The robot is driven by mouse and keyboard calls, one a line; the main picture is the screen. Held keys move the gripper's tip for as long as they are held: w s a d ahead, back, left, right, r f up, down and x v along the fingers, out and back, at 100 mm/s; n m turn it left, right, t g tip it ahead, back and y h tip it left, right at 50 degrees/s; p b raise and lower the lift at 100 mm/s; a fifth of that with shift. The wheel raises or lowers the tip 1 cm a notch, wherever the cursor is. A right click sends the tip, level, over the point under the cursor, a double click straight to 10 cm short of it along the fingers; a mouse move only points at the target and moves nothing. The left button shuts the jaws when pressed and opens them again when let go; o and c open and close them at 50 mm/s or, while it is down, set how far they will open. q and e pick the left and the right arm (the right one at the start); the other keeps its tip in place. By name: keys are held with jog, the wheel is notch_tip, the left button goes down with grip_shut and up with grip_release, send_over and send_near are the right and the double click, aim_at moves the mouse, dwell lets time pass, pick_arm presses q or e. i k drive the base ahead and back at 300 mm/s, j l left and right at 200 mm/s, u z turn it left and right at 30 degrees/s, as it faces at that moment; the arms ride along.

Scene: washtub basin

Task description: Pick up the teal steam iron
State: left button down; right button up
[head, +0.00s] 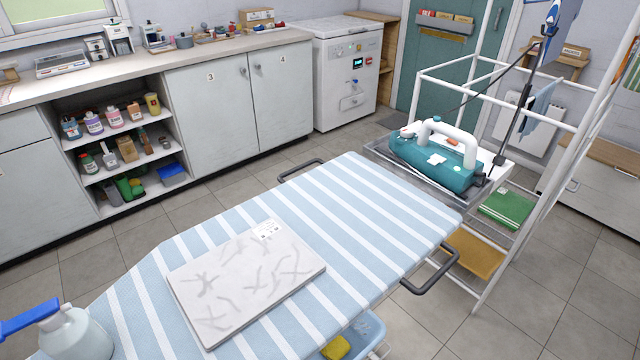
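The teal steam iron (433,160) rests on a grey tray (382,152) at the far right end of the striped ironing board (331,208). A white arched handle (452,132) rises over its top, and a dark cord runs up from it. Neither of my grippers shows in the head view, and nothing is seen touching the iron.
A grey-white slab (245,285) lies on the board, with a spray bottle (72,333) at the near left. Dark side handles (432,272) stick out from the board. A white rack frame (541,215) stands close behind the iron. The board between slab and iron is clear.

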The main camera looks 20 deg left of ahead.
aim_at(460, 171)
jog(key=i+l+u, duration=0.65)
jog(key=l+u, duration=0.25)
jog(key=i+l+u, duration=0.2)
jog(key=l+u, duration=0.25)
jog(key=i+l+u, duration=0.1)
jog(key=l+u, duration=0.3)
jog(key=l, duration=0.3)
jog(key=l+u, duration=0.45)
jog(key=l, duration=0.2)
jog(key=k+l+u, duration=0.1)
jog(key=l+u, duration=0.35)
jog(key=l, duration=0.15)
